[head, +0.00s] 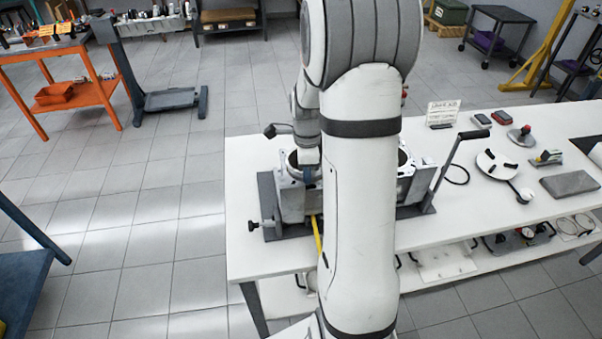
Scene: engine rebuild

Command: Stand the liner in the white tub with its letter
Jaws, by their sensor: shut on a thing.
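My arm rises through the middle of the picture and bends down over the near side of the white-topped bench (260,250). Its wrist end hangs just above a grey engine block (290,195) held in a dark fixture. My gripper's fingers are hidden behind my own arm. I cannot make out a liner, its letter or anything in the fingers. A dark round opening shows in the block's top on each side of my arm. I cannot identify a white tub in this view.
A crank handle (460,150) rises right of the block. Further right lie a white round plate with black knobs (495,165), a grey slab (568,184) and small tools. A sign (443,112) stands at the back. An orange bench (60,50) stands at the left, with open floor between.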

